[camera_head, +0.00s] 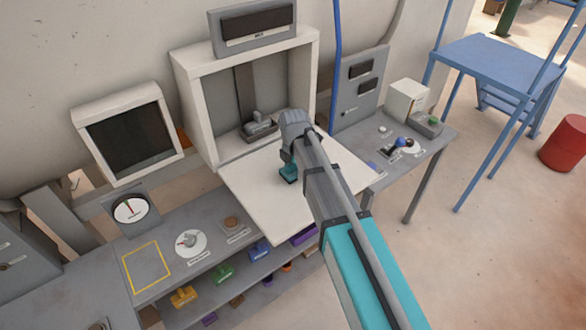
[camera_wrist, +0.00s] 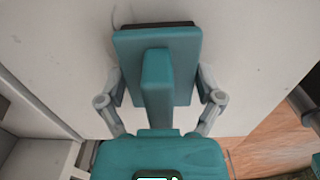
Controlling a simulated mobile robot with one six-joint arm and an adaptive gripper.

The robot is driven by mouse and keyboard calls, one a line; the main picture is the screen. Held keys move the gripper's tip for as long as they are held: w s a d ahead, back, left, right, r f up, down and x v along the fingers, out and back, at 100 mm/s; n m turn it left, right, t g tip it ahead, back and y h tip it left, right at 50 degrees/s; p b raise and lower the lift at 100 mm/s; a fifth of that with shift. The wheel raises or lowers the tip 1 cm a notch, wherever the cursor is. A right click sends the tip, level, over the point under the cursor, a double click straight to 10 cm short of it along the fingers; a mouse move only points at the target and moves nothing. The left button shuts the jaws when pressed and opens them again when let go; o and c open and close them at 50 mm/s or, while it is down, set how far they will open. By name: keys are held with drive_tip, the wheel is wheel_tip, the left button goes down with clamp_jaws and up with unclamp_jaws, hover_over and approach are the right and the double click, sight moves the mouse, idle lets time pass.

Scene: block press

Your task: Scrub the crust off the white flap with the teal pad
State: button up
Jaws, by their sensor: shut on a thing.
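The white flap (camera_head: 250,200) is folded down flat from the front of an open white cabinet, and its pale surface fills much of the wrist view (camera_wrist: 262,60). The teal pad (camera_head: 288,173) is at the flap's middle; in the wrist view the teal pad (camera_wrist: 188,52) shows a raised handle and a dark edge at its far side. My gripper (camera_wrist: 158,98) is shut on the handle, with a finger on either side. I cannot tell whether the pad touches the flap. A faint grey curved mark shows beside the pad; no crust is clearly visible.
The cabinet (camera_head: 181,85) behind the flap holds a grey fixture (camera_head: 259,127). A grey bench (camera_head: 205,262) with a dial and a yellow outlined square lies left, above shelves of coloured blocks. A right bench (camera_head: 425,150) carries small controls. A blue pole (camera_head: 337,60) stands beside the cabinet.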

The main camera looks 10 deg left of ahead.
sight(282, 170)
drive_tip(key=shift+s+a+f, duration=0.15)
drive_tip(key=shift+s+a, duration=0.9)
drive_tip(key=shift+s, duration=0.25)
drive_tip(key=shift+s+a, duration=1.05)
drive_tip(key=shift+s, duration=0.2)
drive_tip(key=shift+w+a, duration=0.55)
drive_tip(key=shift+a, duration=0.1)
drive_tip(key=shift+w+d, duration=1.1)
drive_tip(key=shift+w, duration=0.2)
